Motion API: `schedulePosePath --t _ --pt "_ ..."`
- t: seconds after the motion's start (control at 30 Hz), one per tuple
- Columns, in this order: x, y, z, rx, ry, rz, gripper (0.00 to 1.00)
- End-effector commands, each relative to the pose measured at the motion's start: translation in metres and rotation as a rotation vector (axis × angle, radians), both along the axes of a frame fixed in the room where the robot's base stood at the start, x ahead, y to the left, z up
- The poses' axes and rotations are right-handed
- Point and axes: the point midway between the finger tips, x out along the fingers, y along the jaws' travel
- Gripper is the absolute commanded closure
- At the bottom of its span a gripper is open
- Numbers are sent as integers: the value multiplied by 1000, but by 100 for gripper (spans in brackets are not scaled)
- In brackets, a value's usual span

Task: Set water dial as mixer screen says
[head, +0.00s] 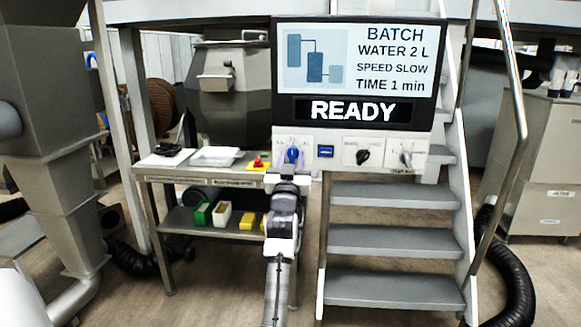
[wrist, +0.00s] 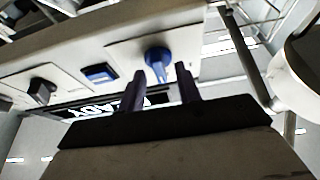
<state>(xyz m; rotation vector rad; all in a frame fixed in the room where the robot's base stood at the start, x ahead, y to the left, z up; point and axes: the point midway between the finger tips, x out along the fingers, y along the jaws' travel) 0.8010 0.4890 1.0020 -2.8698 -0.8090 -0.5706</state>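The mixer screen (head: 354,62) reads "BATCH, WATER 2 L, SPEED SLOW, TIME 1 min", with "READY" below it. A blue dial (head: 292,154) sits at the left end of the white control panel under the screen. Its scale marks are too small to read. In the wrist view the blue dial (wrist: 158,57) shows a raised grip ridge. My gripper (wrist: 160,80) is open, its two dark fingers apart and pointing at the dial, one on each side of the ridge in the picture. I cannot tell whether they touch it. The gripper (head: 289,172) also shows just below the dial in the head view.
A blue rocker switch (head: 326,152) and two black knobs, one in the middle (head: 363,156) and one at the right (head: 405,157), share the panel. A side table (head: 160,172) with trays stands left. Metal steps (head: 392,240) and a handrail lie right.

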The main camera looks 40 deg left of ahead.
Motion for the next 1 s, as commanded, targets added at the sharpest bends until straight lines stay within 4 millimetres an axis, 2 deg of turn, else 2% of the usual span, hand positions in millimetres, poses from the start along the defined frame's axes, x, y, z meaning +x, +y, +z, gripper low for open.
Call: schedulePosePath --t 0.17,0.7,1.0 --pt "-13 -7 -8 -2 0 1 66" --pt "-97 -58 -49 -2 0 1 66" --pt "-109 -66 -53 -1 1 1 66"
